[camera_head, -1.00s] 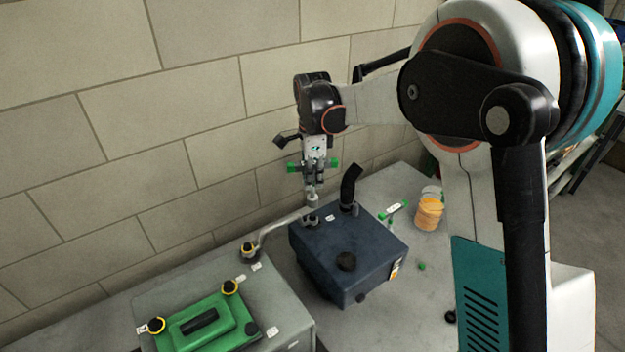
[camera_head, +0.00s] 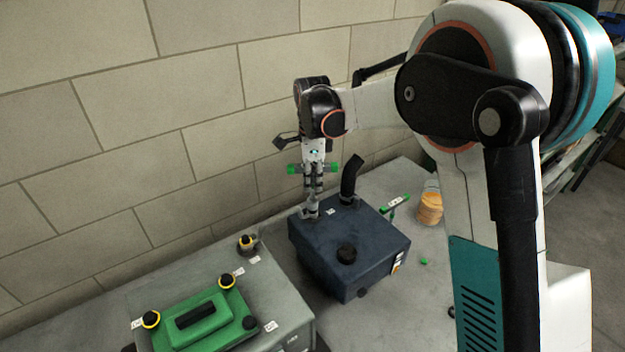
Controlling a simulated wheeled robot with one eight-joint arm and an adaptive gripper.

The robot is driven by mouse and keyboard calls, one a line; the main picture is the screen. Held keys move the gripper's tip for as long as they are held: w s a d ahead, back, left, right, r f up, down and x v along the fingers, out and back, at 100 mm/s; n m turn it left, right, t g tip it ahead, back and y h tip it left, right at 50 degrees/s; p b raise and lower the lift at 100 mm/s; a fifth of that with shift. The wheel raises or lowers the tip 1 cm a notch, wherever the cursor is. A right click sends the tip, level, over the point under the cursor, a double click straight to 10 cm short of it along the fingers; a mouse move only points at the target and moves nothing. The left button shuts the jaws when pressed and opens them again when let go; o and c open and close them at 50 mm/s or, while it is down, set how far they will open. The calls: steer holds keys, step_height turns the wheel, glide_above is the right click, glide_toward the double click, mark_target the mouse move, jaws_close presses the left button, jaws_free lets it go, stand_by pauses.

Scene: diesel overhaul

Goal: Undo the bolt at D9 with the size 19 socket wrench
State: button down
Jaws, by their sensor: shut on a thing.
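My gripper (camera_head: 313,182) points down over the back left corner of the dark blue tank (camera_head: 370,250). It is shut on a socket wrench with a green cross handle (camera_head: 331,168), which sticks out to both sides. The wrench's grey lower end (camera_head: 310,208) is at a fitting on that corner; I cannot tell if it is seated on a bolt. A small white label (camera_head: 331,212) lies just right of it, too small to read. I cannot tell which bolt is D9, nor read the wrench size.
A black bent hose (camera_head: 351,180) rises from the tank's back. Another green-handled tool (camera_head: 397,203) and an orange stack (camera_head: 429,208) are on the bench at right. At left, a grey block (camera_head: 277,300) carries a green cover (camera_head: 190,330) and yellow-ringed black knobs (camera_head: 227,282).

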steer(key=shift+f+b, duration=0.35)
steer(key=shift+f, duration=0.35)
steer(key=n+b, duration=0.1)
steer(key=n, duration=1.1)
steer(key=shift+r+b, duration=0.15)
steer(key=shift+b, duration=0.15)
steer(key=n, duration=0.8)
steer(key=shift+n+b, duration=0.35)
steer(key=shift+n, duration=0.05)
steer(key=n, duration=0.4)
steer(key=shift+n, duration=0.4)
steer(key=n, duration=0.3)
steer(key=shift+r+n+b, duration=0.1)
steer(key=shift+n+b, duration=0.2)
steer(key=shift+n, duration=0.1)
steer(key=n, duration=0.3)
steer(key=shift+n, duration=0.4)
